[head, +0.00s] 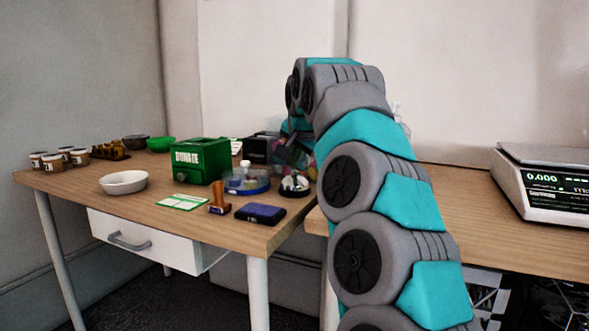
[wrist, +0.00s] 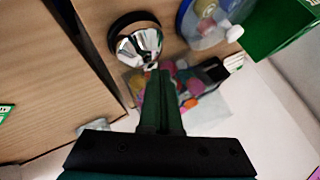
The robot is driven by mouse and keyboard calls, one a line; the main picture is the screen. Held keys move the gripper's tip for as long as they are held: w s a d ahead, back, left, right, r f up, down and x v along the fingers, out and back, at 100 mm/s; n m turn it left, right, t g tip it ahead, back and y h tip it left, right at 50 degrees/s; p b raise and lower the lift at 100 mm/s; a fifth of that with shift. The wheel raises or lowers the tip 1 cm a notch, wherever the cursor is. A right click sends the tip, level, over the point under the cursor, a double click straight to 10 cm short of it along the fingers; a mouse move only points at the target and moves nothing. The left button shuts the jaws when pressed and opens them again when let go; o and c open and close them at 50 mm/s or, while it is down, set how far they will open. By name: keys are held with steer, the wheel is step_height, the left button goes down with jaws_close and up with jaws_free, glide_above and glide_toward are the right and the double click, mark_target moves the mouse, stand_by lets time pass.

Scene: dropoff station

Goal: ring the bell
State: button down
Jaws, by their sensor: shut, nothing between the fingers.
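The bell is a shiny silver dome on a round black base. It stands near the right end of the left table in the head view (head: 294,185) and at upper middle in the wrist view (wrist: 139,44). My gripper (wrist: 159,76) is shut and empty, with dark green fingers. In the wrist view its tips appear just below the dome's lower edge; I cannot tell the height gap or whether they touch.
A blue-rimmed clear tub (head: 247,183) and a green donation box (head: 201,161) stand left of the bell. Colourful items in a clear bag (wrist: 190,88) are beside the fingers. A scale (head: 545,185) stands far right.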

steer(key=shift+r+p, duration=0.65)
steer(key=shift+r, duration=0.2)
steer(key=shift+r, duration=0.1)
step_height(320, 180, up, 5)
steer(key=p, duration=0.4)
stand_by(0.4)
